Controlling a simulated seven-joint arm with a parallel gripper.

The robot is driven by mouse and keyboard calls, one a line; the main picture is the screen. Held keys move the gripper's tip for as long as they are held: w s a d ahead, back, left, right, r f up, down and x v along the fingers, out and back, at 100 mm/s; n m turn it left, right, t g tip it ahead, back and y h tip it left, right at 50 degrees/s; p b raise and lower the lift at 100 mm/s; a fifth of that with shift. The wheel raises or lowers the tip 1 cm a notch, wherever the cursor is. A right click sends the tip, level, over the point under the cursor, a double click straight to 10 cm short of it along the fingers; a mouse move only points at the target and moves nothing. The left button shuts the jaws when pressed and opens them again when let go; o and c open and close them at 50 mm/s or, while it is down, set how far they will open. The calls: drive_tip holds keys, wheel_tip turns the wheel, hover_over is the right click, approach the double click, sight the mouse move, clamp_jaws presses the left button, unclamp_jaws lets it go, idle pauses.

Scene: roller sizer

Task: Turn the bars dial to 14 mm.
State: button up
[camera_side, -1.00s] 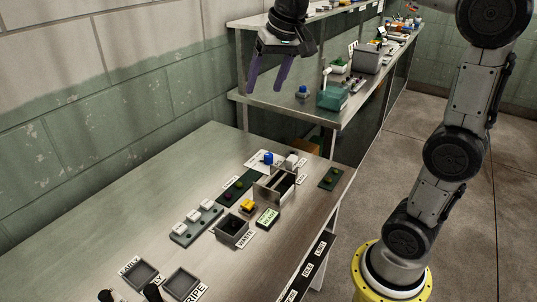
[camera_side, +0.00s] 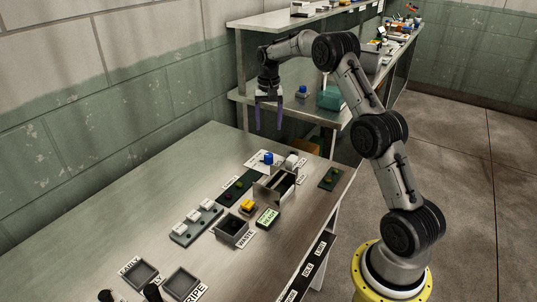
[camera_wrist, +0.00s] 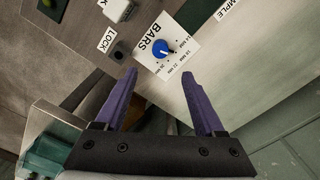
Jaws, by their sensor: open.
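I cannot read for sure which mark the pointer faces. In the side view the blue dial (camera_side: 267,157) sits at the back of the steel table. My gripper (camera_wrist: 165,85) is open and empty, its two purple fingers apart, with the dial showing beyond and between their tips. In the side view my gripper (camera_side: 270,128) hangs pointing down above the table's back edge, clear of the dial.
A white block (camera_side: 291,160) stands right of the dial, by the LOCK label (camera_wrist: 107,40). A slotted metal box (camera_side: 275,184) and a dark green button panel (camera_side: 238,188) are close in front. The table's left side (camera_side: 130,205) is bare. A shelf (camera_side: 245,97) stands behind.

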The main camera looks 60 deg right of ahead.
sight(269, 155)
wheel_tip(269, 155, down, 13)
drive_tip(key=shift+r, duration=0.2)
idle(0.3)
clamp_jaws()
